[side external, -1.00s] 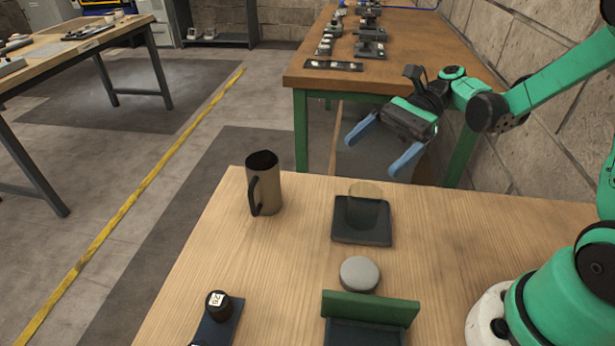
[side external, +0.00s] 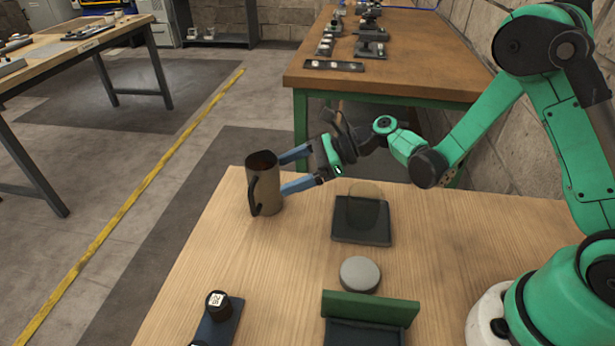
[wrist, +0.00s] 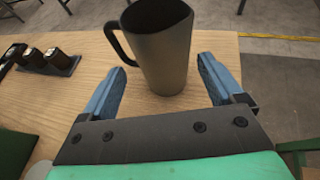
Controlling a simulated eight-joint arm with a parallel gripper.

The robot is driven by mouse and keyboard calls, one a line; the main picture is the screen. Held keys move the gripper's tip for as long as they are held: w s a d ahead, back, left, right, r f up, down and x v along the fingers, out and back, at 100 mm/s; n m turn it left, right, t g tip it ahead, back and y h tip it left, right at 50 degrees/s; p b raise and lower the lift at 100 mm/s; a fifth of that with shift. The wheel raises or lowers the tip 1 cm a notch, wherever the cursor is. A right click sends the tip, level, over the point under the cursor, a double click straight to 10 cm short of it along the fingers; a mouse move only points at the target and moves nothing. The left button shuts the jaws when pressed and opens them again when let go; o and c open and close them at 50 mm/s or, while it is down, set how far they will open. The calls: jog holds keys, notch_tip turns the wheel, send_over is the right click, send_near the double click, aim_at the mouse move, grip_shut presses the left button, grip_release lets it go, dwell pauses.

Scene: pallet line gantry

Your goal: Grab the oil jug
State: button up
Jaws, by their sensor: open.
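The oil jug (side external: 266,189) is a tan-brown, tapered jug with a dark handle and dark open top. It stands upright near the far left corner of the wooden table (side external: 290,262). My gripper (side external: 283,173) is open, with its blue fingers pointing left at the jug in the side view. In the wrist view the jug (wrist: 163,55) stands ahead of the fingertips, roughly centred between them, and its handle is on the left. My gripper (wrist: 163,78) has a gap on each side of the jug there. Whether the fingertips overlap its sides is hard to tell.
A dark square tray with a translucent cylinder (side external: 362,208) stands right of the jug. A grey round puck (side external: 360,274), a green-edged block (side external: 370,308) and a dark rack with black-capped vials (side external: 218,306) lie nearer. The table between is clear.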

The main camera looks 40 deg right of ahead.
aim_at(262, 182)
jog(key=x, duration=0.6)
jog(key=shift+d, duration=0.1)
jog(key=shift+r, duration=0.1)
grip_shut()
jog(key=shift+r, duration=0.1)
